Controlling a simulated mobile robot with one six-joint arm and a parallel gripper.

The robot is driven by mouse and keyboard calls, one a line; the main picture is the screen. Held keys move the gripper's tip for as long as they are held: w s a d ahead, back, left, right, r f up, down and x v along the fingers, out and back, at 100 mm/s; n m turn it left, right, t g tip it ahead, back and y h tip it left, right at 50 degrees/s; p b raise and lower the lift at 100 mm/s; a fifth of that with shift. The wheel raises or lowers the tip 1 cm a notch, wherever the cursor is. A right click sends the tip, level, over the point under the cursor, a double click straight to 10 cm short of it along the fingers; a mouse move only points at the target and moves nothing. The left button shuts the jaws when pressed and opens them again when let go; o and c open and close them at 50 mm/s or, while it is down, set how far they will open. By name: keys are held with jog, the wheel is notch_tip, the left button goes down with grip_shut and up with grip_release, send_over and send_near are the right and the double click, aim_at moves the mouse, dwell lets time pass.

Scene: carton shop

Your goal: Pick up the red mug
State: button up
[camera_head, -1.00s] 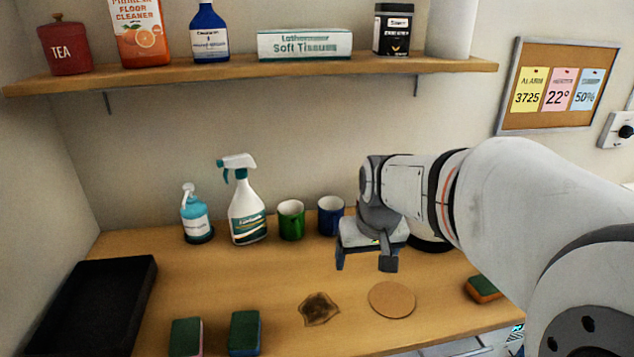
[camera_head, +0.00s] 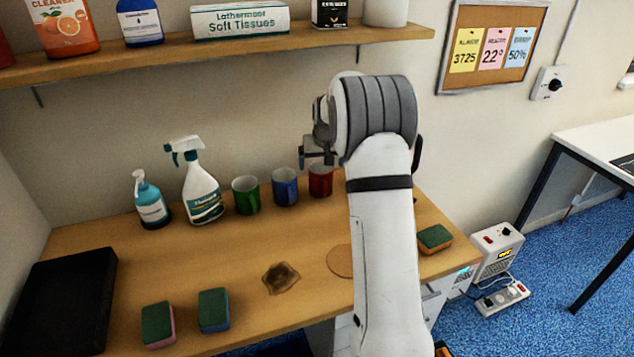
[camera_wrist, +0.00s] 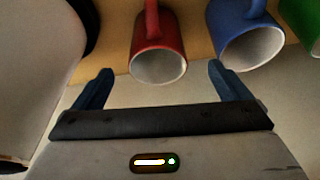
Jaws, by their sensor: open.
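The red mug (camera_head: 320,182) stands upright at the back of the wooden desk, right of the blue mug (camera_head: 285,188); my arm partly covers it. My gripper (camera_head: 317,158) hangs just above and in front of it in the head view. In the wrist view my open gripper (camera_wrist: 160,70) has one finger to each side of the red mug (camera_wrist: 158,55), whose rim and handle show. The gap between the fingers is empty, and the mug lies beyond or just at the fingertips; I cannot tell the exact distance.
A green mug (camera_head: 245,195), a spray bottle (camera_head: 201,190) and a soap dispenser (camera_head: 150,202) stand left of the blue mug. A shelf (camera_head: 220,45) runs above. Sponges (camera_head: 214,310), a stain (camera_head: 281,278), a round coaster (camera_head: 340,261) and a black tray (camera_head: 62,295) lie nearer the front.

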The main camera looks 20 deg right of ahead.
aim_at(321, 175)
jog(key=p+x, duration=0.2)
jog(key=x, duration=0.5)
jog(key=shift+w+d+f, duration=0.1)
jog(key=shift+d+f, duration=0.1)
jog(key=shift+f, duration=0.1)
jog(key=c, duration=1.3)
jog(key=shift+o, duration=0.2)
